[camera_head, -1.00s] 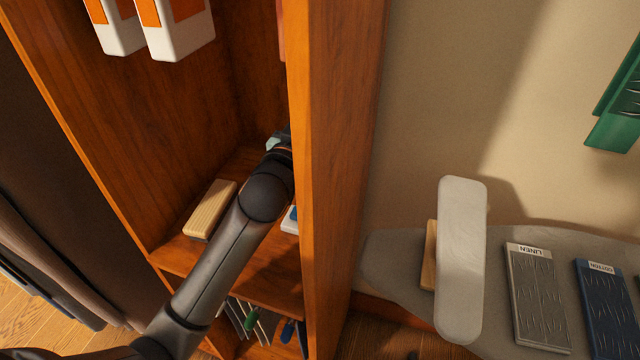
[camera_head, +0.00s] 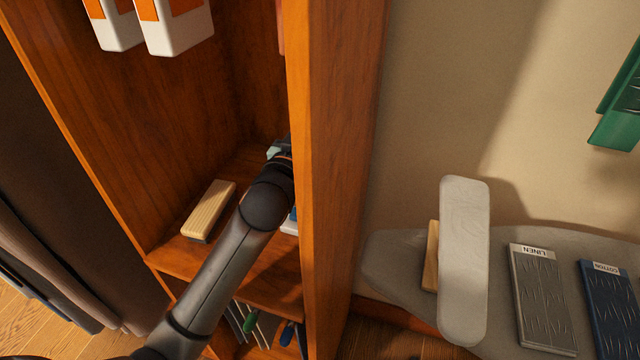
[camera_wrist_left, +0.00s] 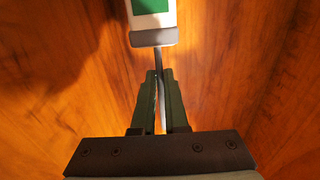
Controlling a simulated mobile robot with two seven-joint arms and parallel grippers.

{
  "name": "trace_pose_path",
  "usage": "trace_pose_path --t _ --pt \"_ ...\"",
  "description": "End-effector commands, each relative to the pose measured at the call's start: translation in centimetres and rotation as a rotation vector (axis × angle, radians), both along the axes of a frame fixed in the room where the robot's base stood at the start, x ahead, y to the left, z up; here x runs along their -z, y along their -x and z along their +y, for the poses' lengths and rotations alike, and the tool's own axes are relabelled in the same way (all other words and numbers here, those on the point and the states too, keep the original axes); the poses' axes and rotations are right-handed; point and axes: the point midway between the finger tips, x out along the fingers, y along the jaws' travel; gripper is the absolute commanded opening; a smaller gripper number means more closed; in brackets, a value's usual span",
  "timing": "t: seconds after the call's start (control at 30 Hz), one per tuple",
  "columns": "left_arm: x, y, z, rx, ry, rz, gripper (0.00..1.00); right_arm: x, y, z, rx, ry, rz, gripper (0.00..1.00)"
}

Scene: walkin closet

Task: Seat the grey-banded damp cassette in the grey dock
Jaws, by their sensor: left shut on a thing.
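In the left wrist view my left gripper (camera_wrist_left: 161,76) is shut on a thin grey stem. The stem joins the grey band of a white cassette with a green label (camera_wrist_left: 151,20), which runs out of the top of that view. Wood surfaces surround it. In the head view my left arm reaches into the wooden cabinet. Only its wrist end shows near the back right, and its fingers and the cassette are hidden there. I cannot make out the grey dock in either view. My right gripper is not in view.
A wooden brush (camera_head: 209,208) lies on the cabinet shelf left of my arm. A white and blue item (camera_head: 290,222) is partly hidden behind my arm. White containers with orange labels (camera_head: 178,30) are above. The cabinet's upright panel (camera_head: 340,130) stands close right of my arm.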

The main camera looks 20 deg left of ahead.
Motion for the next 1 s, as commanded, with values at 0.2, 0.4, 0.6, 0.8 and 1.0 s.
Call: trace_pose_path --t 0.2,0.4,0.6,0.8,1.0 --pt "-0.1 0.0 0.0 0.001 0.0 -0.003 0.28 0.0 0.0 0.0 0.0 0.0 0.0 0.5" --pt "-0.1 0.0 0.0 0.001 0.0 -0.002 0.46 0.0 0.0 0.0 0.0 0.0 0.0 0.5" --pt "0.1 0.0 0.0 0.0 0.0 0.004 0.46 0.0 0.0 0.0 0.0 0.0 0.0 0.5" --pt "0.1 0.3 0.0 0.001 0.0 0.002 0.46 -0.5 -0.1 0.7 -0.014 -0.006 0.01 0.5" --pt "0.1 4.0 0.1 0.001 0.001 0.002 0.46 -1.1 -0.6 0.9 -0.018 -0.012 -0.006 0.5"
